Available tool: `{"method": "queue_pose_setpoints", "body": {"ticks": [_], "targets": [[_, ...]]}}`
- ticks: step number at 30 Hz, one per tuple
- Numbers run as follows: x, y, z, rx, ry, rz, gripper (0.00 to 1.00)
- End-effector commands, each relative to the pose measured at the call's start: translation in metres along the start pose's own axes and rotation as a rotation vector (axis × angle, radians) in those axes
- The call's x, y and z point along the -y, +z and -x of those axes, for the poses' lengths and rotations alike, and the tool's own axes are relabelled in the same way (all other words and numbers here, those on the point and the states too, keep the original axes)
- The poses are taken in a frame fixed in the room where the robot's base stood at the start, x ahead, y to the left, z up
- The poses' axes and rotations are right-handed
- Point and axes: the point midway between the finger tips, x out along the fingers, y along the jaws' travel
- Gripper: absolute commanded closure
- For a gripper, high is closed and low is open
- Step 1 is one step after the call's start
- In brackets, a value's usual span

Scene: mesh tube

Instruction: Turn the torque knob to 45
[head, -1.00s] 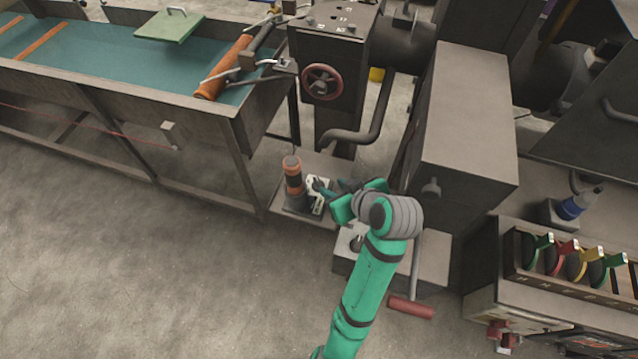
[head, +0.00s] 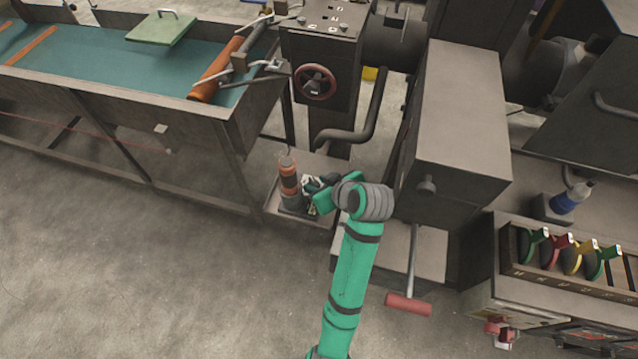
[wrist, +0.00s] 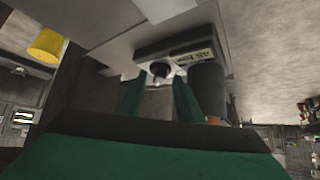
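The torque knob (wrist: 160,70) is a small dark knob on a white round dial in the wrist view. It sits on a grey box (wrist: 178,46) beside a pale label (wrist: 194,57) whose marks I cannot read for sure. My gripper (wrist: 159,82) has its two green fingers apart, one on each side of the knob, with gaps showing. In the head view my gripper (head: 312,184) is at the small box beside an orange and black cylinder (head: 289,178) and hides the knob. The pointer's setting cannot be read.
The cylinder stands close to my fingers; a dark upright cylinder (wrist: 207,90) shows beside the right finger. A bent dark pipe (head: 362,132) and a red handwheel (head: 315,82) are behind. A grey cabinet (head: 462,110) and a red-handled lever (head: 408,304) are to the right.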

Motion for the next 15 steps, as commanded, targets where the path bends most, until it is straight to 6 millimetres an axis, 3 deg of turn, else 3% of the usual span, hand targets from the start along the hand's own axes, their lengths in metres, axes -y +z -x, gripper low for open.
{"method": "queue_pose_setpoints", "body": {"ticks": [3,7,15], "targets": [[0.0002,0.0,0.0001,0.0,0.0,0.0,0.67],[0.0003,-0.0001,0.0002,0.0,0.0,0.0,0.98],[0.001,-0.0002,0.0002,0.0,-0.002,0.001,1.0]]}}
